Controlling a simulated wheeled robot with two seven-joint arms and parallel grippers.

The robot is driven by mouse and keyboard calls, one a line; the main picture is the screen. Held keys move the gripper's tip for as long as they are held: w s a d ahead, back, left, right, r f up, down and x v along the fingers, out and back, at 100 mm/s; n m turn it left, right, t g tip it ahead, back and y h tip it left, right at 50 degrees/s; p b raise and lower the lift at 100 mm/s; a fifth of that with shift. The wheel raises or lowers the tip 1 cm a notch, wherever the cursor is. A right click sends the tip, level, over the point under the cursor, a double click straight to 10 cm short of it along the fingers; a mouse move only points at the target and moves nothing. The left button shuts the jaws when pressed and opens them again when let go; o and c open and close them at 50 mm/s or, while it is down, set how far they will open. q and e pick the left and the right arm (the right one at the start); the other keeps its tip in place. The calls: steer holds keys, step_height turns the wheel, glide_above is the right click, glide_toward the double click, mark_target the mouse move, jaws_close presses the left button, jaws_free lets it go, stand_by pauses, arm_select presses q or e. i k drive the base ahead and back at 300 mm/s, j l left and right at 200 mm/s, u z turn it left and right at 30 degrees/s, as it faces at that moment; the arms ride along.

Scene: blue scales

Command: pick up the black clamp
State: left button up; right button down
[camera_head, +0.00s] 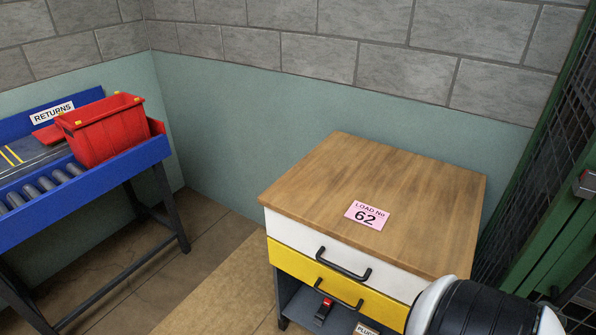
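I cannot make out a black clamp for certain in the head view. A small dark object with a red part (323,312) lies on the open shelf under the drawers of the wood-topped cabinet (390,190). It is partly in shadow, and I cannot tell what it is. A black and white rounded link (485,308) at the bottom right looks like part of my arm and covers the cabinet's lower right corner. Neither of my grippers shows.
A pink "LOAD No 62" card (367,215) lies on the otherwise bare cabinet top. A white drawer (300,238) and yellow drawer (290,263) look shut. A red bin (105,130) stands on the blue roller conveyor (110,165) at left. Green mesh fencing (555,230) stands at right.

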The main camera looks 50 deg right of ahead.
mark_target(326, 307)
steer(key=i+j+z, duration=0.1)
steer(key=i+z, duration=0.15)
steer(key=i, duration=0.25)
steer(key=i+j+z, duration=0.15)
steer(key=i+z, duration=0.15)
steer(key=i, duration=0.2)
steer(key=i+j+z, duration=0.25)
steer(key=i, duration=0.2)
